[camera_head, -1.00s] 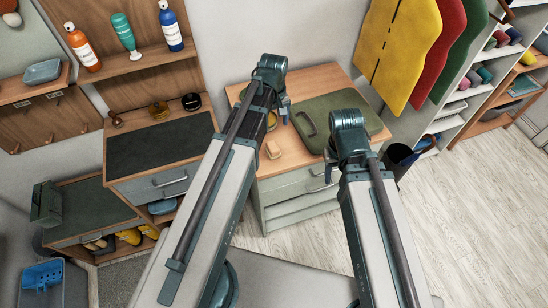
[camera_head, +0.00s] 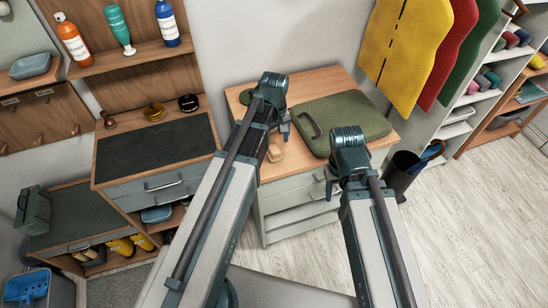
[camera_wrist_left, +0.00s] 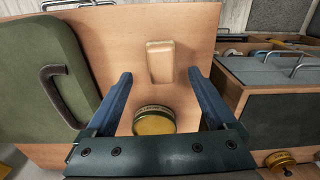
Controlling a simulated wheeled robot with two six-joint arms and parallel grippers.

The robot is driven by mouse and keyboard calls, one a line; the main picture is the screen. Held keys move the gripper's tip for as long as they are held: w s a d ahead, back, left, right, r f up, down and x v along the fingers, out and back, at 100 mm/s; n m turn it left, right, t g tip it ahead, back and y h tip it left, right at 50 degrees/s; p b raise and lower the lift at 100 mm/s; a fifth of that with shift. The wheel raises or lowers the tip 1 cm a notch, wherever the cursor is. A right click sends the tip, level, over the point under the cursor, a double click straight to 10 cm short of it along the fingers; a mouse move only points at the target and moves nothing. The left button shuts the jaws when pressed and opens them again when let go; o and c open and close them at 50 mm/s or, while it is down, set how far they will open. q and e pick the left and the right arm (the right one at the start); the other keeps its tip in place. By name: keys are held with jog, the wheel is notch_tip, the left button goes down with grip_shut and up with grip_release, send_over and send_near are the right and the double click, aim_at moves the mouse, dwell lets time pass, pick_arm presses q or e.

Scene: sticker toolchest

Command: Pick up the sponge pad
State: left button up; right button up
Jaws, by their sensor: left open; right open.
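The sponge pad, a small tan block (camera_head: 275,152), lies on the wooden top of the grey drawer chest (camera_head: 290,190). In the left wrist view the pad (camera_wrist_left: 160,58) is between and just beyond my open fingers. My left gripper (camera_head: 284,128) is open and empty over the chest top, close to the pad and apart from it. My right gripper (camera_head: 331,186) is open at the chest's front edge, pointing down; its fingers are partly hidden by its own wrist.
A green case with a dark handle (camera_head: 345,122) lies right of the pad. A round gold-rimmed tin (camera_wrist_left: 154,120) sits near the left gripper's base. A dark bin (camera_head: 402,172) stands right of the chest. A bench (camera_head: 155,150) stands left. Floor is clear at right.

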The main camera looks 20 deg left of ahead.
aim_at(274, 148)
pick_arm(q)
jog(key=shift+f, duration=0.1)
notch_tip(274, 148, down, 5)
jog(key=b, duration=0.5)
jog(key=shift+s+f, duration=0.15)
grip_shut()
